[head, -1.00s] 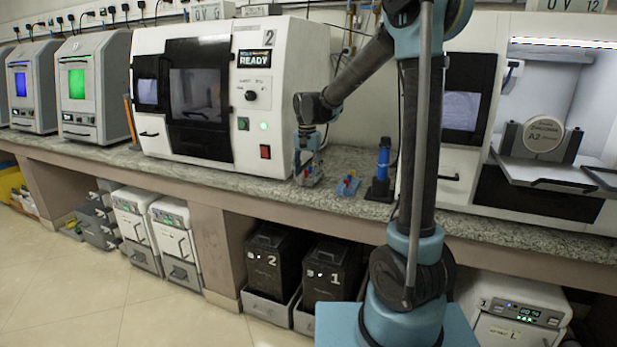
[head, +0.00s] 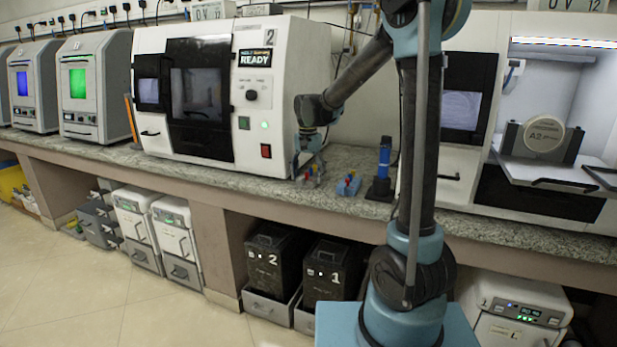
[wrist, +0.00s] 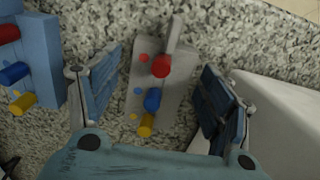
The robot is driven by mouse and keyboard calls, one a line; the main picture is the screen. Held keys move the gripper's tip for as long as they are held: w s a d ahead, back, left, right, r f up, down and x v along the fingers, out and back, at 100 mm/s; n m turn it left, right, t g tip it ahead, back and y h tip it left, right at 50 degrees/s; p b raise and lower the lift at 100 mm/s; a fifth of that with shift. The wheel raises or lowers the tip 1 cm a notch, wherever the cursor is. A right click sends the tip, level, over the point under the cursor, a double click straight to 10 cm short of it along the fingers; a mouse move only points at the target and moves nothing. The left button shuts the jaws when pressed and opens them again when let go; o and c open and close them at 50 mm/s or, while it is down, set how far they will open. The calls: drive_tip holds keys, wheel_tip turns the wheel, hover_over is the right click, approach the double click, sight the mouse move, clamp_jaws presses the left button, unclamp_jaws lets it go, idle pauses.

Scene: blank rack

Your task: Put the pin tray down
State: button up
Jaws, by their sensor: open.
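The pin tray is a grey block (wrist: 174,100) with an upright tab at one end and red, blue and yellow pins. In the wrist view it lies on the speckled counter between my two fingers. My gripper (wrist: 160,68) is open, with a gap between each finger and the tray's sides. In the head view my gripper (head: 308,160) points down at the counter in front of the white machine, and the tray (head: 313,180) is small and partly hidden by the fingers.
A blue block with coloured pins (wrist: 39,62) sits left of the tray in the wrist view; the head view shows it right of my gripper (head: 348,186). A blue-and-black upright device (head: 382,172) stands beyond it. The white machine (head: 245,100) is close beside my gripper.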

wheel_tip(320, 180, up, 12)
drive_tip(key=f, duration=0.1)
drive_tip(key=s+d+n, duration=0.1)
drive_tip(key=s+d, duration=0.7)
drive_tip(key=d, duration=0.2)
drive_tip(key=s+d+f+n, duration=0.1)
drive_tip(key=s+d+f, duration=0.3)
drive_tip(key=s, duration=0.3)
drive_tip(key=s+d+f+n+t, duration=0.1)
drive_tip(key=s+d+f, duration=0.4)
drive_tip(key=s+f, duration=0.2)
drive_tip(key=s+d+f+n+t, duration=0.1)
drive_tip(key=s+d+f, duration=0.4)
drive_tip(key=s, duration=0.3)
drive_tip(key=shift+s+f, duration=0.2)
drive_tip(key=shift+f, duration=0.25)
